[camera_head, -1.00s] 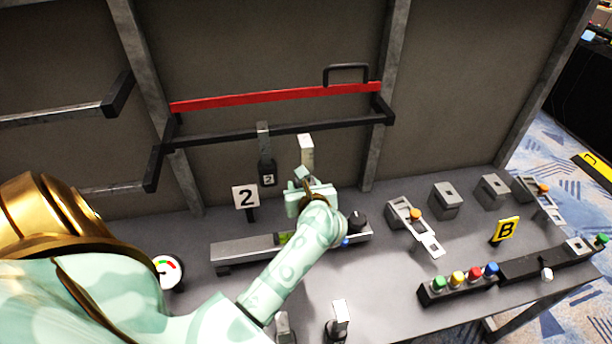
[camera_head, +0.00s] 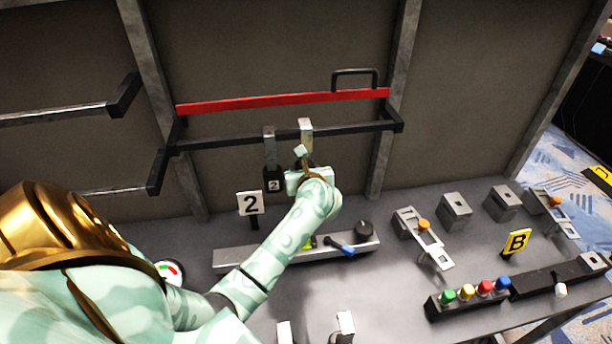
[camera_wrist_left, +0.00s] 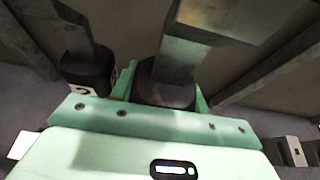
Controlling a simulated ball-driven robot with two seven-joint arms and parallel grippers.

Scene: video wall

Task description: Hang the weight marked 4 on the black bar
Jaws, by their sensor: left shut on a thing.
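The black bar (camera_head: 340,130) runs across the back panel, below a red bar. My left gripper (camera_head: 306,168) is shut on a dark weight (camera_wrist_left: 168,88) with a flat metal hook (camera_head: 305,127). Its number is hidden in both views. The hook's top overlaps the black bar in the head view; I cannot tell whether it touches it or rests over it. The weight marked 2 (camera_head: 273,182) hangs from the bar just left of the held weight, and its block also shows in the wrist view (camera_wrist_left: 86,72). My right gripper is not in view.
The red bar (camera_head: 250,102) with a black handle lies just above. Two more metal hooks (camera_head: 345,323) stand at the table's front. Coloured buttons (camera_head: 467,291) and fixtures occupy the right side.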

